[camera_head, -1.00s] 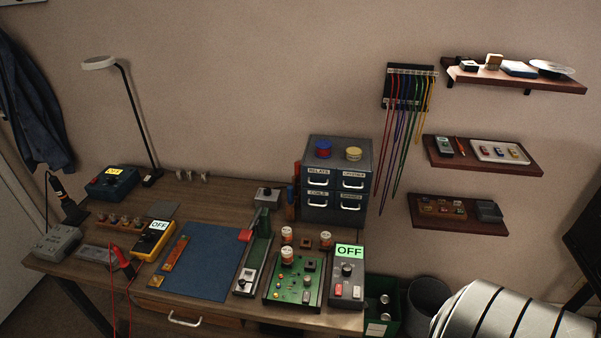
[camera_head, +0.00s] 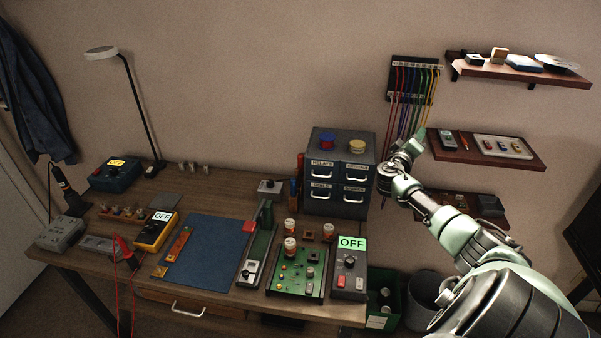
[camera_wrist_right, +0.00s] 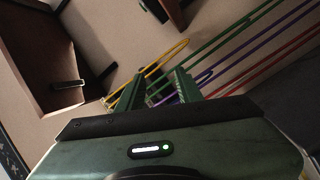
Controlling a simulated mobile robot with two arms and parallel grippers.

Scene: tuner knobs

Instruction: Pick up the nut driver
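I cannot single out the nut driver for certain. Tools with red and blue handles (camera_head: 296,187) stand upright close together at the left side of the grey drawer cabinet (camera_head: 336,210), too small to tell apart. My right gripper (camera_head: 414,142) is raised in front of the wall, right of the cabinet and just below the hanging coloured leads (camera_head: 408,92). In the right wrist view its two green fingers (camera_wrist_right: 163,84) stand apart with nothing gripped between them. Yellow and green leads (camera_wrist_right: 225,45) show beyond the fingertips. My left gripper is out of view.
Wall shelves (camera_head: 520,72) with small items are to the right of my gripper; my arm partly hides the lowest. The workbench holds a blue mat (camera_head: 205,250), a green circuit board (camera_head: 298,273) and several instruments. A lamp (camera_head: 128,85) stands at the back left.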

